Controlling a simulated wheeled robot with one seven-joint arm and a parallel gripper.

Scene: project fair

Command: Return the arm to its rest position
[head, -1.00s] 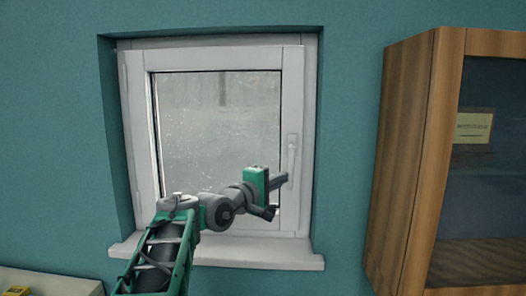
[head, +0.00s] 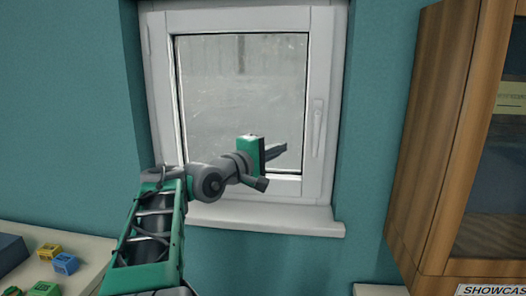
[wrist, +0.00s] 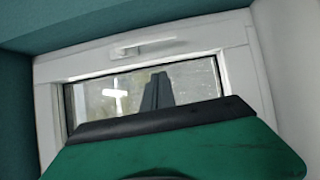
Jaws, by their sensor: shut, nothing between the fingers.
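My arm reaches up from the lower left in the head view, in front of the window. My gripper (head: 277,150) is shut and empty, in front of the lower right part of the window pane. In the wrist view my gripper's fingers (wrist: 157,90) lie together against the pane. The white window (head: 245,100) is closed in its frame. Its handle (head: 317,128) points up and stands to the right of my gripper, apart from it. The handle also shows in the wrist view (wrist: 142,48), above the fingers.
A white sill (head: 265,218) juts out under the window. A wooden cabinet (head: 440,130) with a glass front stands at the right, with a "SHOWCAS" sign (head: 492,290) below it.

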